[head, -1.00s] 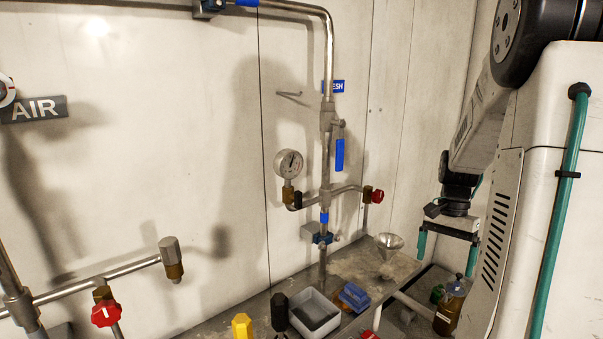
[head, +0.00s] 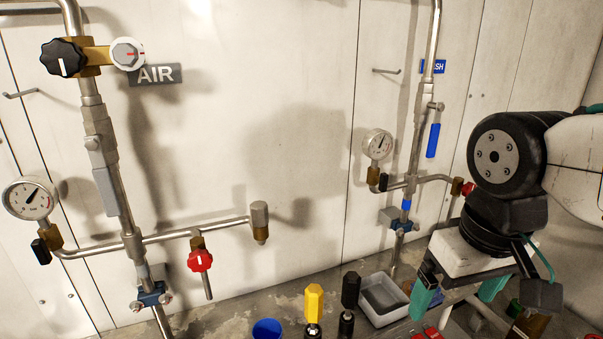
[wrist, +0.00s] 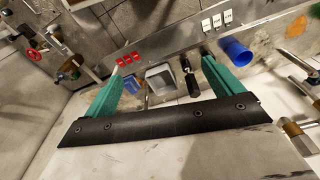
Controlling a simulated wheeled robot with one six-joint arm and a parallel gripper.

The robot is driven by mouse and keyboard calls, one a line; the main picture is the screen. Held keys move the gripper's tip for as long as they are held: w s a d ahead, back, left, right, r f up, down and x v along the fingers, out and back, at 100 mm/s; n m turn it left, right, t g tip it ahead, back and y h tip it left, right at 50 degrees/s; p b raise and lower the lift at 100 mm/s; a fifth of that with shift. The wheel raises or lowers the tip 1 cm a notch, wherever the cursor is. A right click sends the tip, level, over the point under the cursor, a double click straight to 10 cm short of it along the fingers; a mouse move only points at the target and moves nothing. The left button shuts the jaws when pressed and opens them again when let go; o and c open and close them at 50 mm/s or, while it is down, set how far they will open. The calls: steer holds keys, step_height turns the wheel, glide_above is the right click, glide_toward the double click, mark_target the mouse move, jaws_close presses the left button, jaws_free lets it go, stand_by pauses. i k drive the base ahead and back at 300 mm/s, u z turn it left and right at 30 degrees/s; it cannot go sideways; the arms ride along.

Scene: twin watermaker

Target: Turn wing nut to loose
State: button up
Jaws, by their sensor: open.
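No wing nut shows clearly. A small blue fitting (head: 152,295) with metal ends sits low on the left pipe in the head view. A similar blue fitting (head: 393,218) sits on the right pipe. Both are too small to tell whether a wing nut is on them. My gripper (head: 457,292) is at the right of the head view, pointing down, open and apart from both pipes. In the wrist view its two teal fingers (wrist: 163,75) are spread wide, with nothing held between them.
The left pipe carries a gauge (head: 30,198), a black knob (head: 63,57) and a red knob (head: 200,260). The right pipe has a gauge (head: 378,144) and a blue lever (head: 433,140). A yellow-handled tool (head: 314,303), a blue cup (head: 267,330) and a grey bin (head: 383,300) stand below.

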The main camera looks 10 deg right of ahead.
mark_target(529, 312)
steer(key=z, duration=1.6)
